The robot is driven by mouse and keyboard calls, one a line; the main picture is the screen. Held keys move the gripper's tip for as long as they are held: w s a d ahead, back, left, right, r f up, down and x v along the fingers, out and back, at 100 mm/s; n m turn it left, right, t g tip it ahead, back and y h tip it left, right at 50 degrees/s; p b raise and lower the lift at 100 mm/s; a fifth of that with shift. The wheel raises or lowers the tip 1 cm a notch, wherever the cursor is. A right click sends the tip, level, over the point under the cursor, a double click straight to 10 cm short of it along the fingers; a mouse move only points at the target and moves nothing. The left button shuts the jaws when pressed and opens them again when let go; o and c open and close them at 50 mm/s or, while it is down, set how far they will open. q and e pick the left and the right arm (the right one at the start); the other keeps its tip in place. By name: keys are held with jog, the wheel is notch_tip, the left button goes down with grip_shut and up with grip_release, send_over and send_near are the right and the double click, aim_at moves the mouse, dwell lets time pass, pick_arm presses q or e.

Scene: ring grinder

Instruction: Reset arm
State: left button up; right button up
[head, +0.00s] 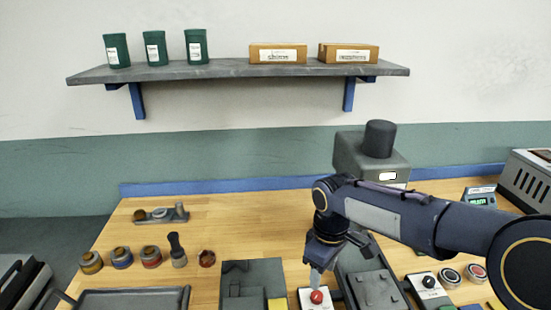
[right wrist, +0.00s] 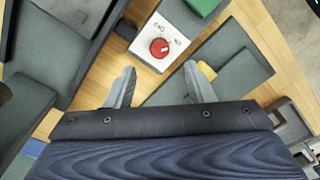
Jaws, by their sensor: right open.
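My right arm reaches in from the right in the head view. Its gripper (head: 316,276) points down just above a white box with a red button (head: 317,297). In the right wrist view the two fingers of my right gripper (right wrist: 157,88) stand apart with nothing between them. The red button (right wrist: 159,47) on its white plate shows beyond the fingertips there. I cannot tell from these views whether a fingertip touches the box. My left gripper is in neither view.
The grinder (head: 372,155) stands behind my right arm. A grey block with a yellow patch (head: 278,304) lies left of the button box. Several small jars (head: 122,257) and a dark tray (head: 130,299) are at the left. A shelf (head: 230,69) hangs on the wall. The table's back middle is clear.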

jog(key=s+d+r+m+t+y, duration=0.1)
jog(key=s+d+r+m, duration=0.15)
jog(key=s, duration=0.35)
jog(key=s+d+r+m+t+y, duration=0.1)
jog(key=s+d+m+y, duration=0.15)
jog(key=s+d, duration=0.2)
jog(key=s+f+m+t, duration=0.2)
jog(key=s+m, duration=0.4)
jog(key=s, duration=0.5)
jog(key=shift+s+f+t, duration=0.2)
jog(key=shift+f+t, duration=0.2)
jog(key=shift+t, duration=0.4)
